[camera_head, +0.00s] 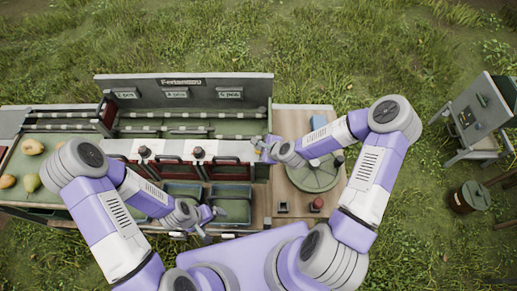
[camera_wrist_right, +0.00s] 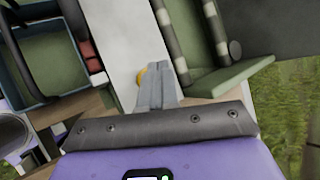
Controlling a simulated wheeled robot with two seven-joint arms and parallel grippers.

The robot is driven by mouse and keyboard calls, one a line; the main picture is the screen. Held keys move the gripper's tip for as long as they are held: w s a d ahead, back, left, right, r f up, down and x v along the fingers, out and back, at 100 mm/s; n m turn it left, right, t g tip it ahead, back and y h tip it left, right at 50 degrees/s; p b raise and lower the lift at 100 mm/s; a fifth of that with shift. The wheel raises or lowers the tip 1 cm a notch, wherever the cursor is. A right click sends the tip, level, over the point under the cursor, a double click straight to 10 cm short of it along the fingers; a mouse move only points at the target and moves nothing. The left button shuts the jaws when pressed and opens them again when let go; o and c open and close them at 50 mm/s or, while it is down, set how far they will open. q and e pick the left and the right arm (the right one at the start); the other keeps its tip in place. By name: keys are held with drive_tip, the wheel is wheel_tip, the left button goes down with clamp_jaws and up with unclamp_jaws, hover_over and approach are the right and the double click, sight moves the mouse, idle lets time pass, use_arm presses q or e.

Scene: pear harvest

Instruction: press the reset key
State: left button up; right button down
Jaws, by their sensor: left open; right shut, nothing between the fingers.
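A small round yellow-orange key (camera_wrist_right: 142,76) shows in the right wrist view on a pale panel (camera_wrist_right: 118,40). It is partly hidden behind the fingers of my right gripper (camera_wrist_right: 168,75). That gripper is shut and empty, its tips at or very near the key; I cannot tell whether they touch it. No lettering on the key can be read. In the head view my right gripper (camera_head: 262,146) is at the right end of the sorting bench (camera_head: 184,92). My left gripper (camera_head: 208,224) is open and empty above the bins at the bench's front.
Pears (camera_head: 32,146) lie on the tray at the left. A round green turntable (camera_head: 314,180) and a red-topped knob (camera_head: 317,204) are on the wooden top at the right. Blue bins (camera_head: 231,191) stand along the front. A grey stand (camera_head: 478,118) is on the grass, far right.

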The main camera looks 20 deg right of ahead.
drive_tip(key=shift+f+b, duration=0.45)
drive_tip(key=shift+f, duration=0.1)
idle(0.6)
drive_tip(key=shift+r, duration=0.2)
drive_tip(key=shift+r+p, duration=0.65)
drive_tip(key=shift+r, duration=0.1)
wheel_tip(320, 180, up, 5)
drive_tip(key=p, duration=0.3)
drive_tip(key=shift+p, duration=0.4)
idle(0.7)
